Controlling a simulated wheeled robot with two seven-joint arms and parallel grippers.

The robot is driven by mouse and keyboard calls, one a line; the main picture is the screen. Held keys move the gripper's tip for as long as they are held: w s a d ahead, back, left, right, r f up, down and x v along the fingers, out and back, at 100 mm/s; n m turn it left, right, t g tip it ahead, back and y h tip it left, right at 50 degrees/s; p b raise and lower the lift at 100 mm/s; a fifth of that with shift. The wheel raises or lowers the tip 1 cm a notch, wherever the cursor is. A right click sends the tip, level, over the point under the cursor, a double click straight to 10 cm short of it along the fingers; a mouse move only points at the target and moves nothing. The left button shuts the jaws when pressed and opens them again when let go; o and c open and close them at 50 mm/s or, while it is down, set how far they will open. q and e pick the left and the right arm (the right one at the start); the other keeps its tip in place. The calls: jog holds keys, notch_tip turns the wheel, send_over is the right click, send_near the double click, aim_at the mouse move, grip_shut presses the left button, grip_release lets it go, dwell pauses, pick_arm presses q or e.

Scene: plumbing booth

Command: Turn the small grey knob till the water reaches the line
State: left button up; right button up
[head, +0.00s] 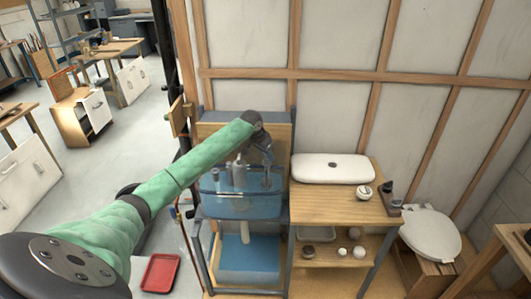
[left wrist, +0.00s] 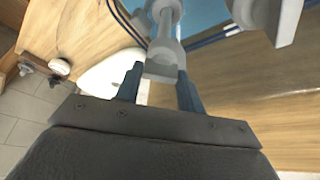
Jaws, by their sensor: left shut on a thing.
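My left gripper (head: 267,158) reaches in over the clear blue tank (head: 240,208) on the metal stand. In the left wrist view the two dark fingers of this gripper (left wrist: 160,75) are shut on the small grey knob (left wrist: 161,62), one finger on each side. The grey fitting behind the knob runs up out of the top of that view. The tank holds bluish water, but its exact level and the line are too small to make out. My right gripper is not in view.
A lower bin (head: 248,268) with blue water stands under the tank. To the right, a wooden bench (head: 340,205) bears a white basin (head: 333,168) and a small white round item (head: 364,192). A red tray (head: 160,273) lies on the floor.

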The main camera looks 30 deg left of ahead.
pick_arm(q)
jog(key=shift+r, duration=0.1)
jog(key=o, duration=1)
jog(key=shift+w, duration=0.1)
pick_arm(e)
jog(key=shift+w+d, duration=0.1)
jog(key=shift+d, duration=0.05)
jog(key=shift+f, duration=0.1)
pick_arm(q)
jog(key=shift+r, duration=0.15)
jog(key=b+v, duration=0.3)
jog(key=v, duration=0.4)
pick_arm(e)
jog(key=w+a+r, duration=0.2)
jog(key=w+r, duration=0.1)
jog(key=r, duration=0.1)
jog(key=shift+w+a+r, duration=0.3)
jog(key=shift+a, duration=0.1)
pick_arm(q)
jog(key=shift+r, duration=0.1)
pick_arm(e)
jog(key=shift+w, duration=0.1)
